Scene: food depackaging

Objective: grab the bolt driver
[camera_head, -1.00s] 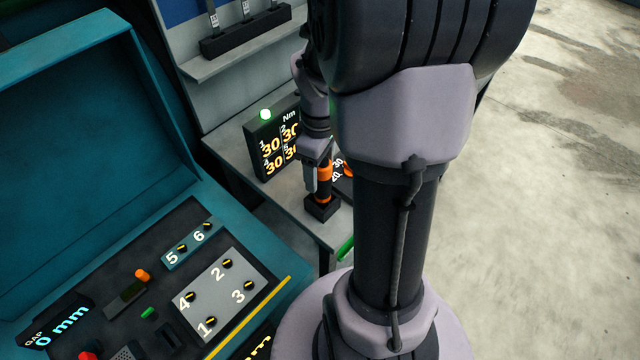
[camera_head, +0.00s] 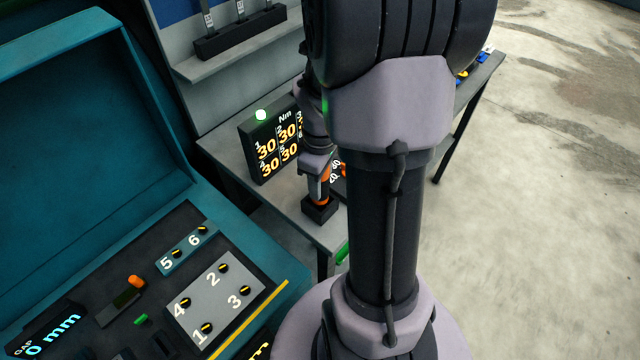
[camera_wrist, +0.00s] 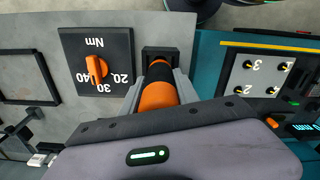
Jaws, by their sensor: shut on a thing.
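The bolt driver (camera_wrist: 157,95) is an orange and black cylinder. In the wrist view it sits between the two fingers of my gripper (camera_wrist: 159,85), which is shut on it. In the head view the driver (camera_head: 321,200) stands upright, its lower end at a black block holder (camera_head: 320,210) on the grey bench. My gripper (camera_head: 318,180) is around its body from above. My own arm hides part of the driver and the bench behind it.
A display (camera_head: 275,145) reading 30 Nm values with a green light stands on the bench. An orange torque dial (camera_wrist: 96,70) is beside the driver. The teal console (camera_head: 215,285) with numbered bolts is at the left. A tool rack (camera_head: 240,38) is behind.

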